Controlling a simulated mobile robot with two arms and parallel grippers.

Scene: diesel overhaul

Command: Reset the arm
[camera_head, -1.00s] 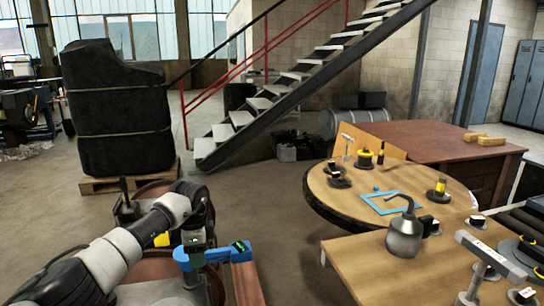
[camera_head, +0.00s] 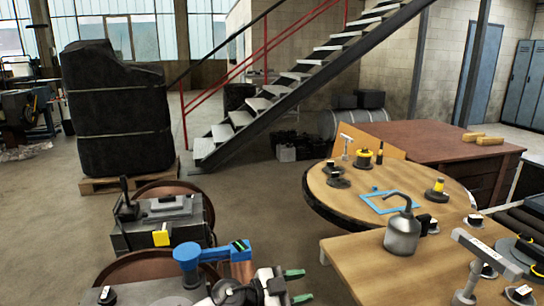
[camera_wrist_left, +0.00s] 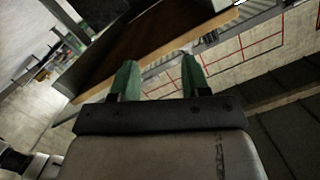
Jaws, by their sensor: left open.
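My left gripper (camera_head: 301,286) is low in the head view, near the bottom middle. Its two green fingers point right and stand apart with nothing between them. The left wrist view also shows the open, empty gripper (camera_wrist_left: 158,76), with a dark panel and a light edge beyond it. The gripper is left of the near wooden table (camera_head: 350,262) and right of a blue tool (camera_head: 213,252). Most of my left arm is below the frame. My right gripper is in neither view.
A grey oil can (camera_head: 402,235) and a T-shaped metal stand (camera_head: 487,250) are on the near table. A round table (camera_head: 325,193) holds small parts and a blue frame (camera_head: 391,202). A dark machine (camera_head: 165,222) stands left. Open floor (camera_head: 265,195) lies between.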

